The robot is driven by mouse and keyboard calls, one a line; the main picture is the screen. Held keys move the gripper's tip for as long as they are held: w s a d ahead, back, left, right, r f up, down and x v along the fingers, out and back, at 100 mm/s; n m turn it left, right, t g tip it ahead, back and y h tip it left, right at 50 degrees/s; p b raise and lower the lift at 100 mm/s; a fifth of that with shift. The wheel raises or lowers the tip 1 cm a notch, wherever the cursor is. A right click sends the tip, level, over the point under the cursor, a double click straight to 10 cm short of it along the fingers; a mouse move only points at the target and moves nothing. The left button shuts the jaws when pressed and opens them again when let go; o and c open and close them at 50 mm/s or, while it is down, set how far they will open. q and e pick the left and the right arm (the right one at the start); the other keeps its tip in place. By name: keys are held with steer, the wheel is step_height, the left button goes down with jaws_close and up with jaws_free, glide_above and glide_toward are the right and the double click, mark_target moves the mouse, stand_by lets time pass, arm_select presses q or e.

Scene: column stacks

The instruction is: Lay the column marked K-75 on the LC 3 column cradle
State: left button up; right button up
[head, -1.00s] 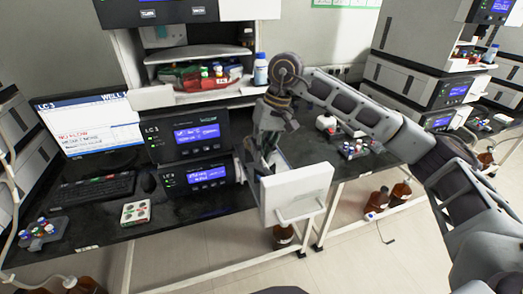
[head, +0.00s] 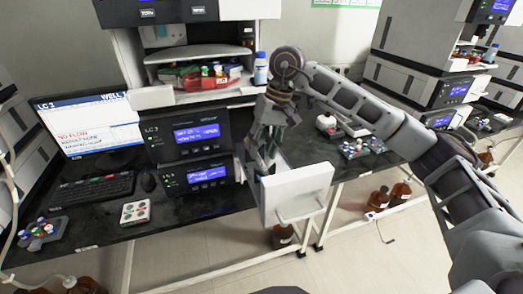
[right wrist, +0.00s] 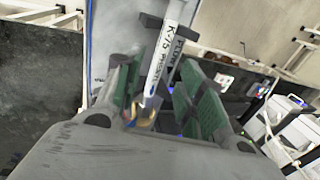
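The column marked K-75 (right wrist: 165,60) is a thin white tube with a dark printed label, seen in the right wrist view. It runs down between the green-padded fingers of my right gripper (right wrist: 158,98). Gaps show between the pads and the tube, so the fingers look open around it. In the head view my right gripper (head: 262,155) points down behind an open white door with a handle (head: 298,194), beside the LC 3 modules (head: 187,138). The column is not clear in the head view. I cannot make out the LC 3 cradle. My left gripper is not in view.
The LC 3 monitor (head: 90,125), keyboard (head: 95,190) and a white tray with coloured dots (head: 135,212) are on the left bench. A rack of coloured caps (head: 40,232) is at far left. Another bench with instruments stands right; brown bottles (head: 378,198) are on the floor.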

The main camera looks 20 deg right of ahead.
steer(key=v, duration=1)
steer(key=shift+r, duration=0.15)
stand_by(0.4)
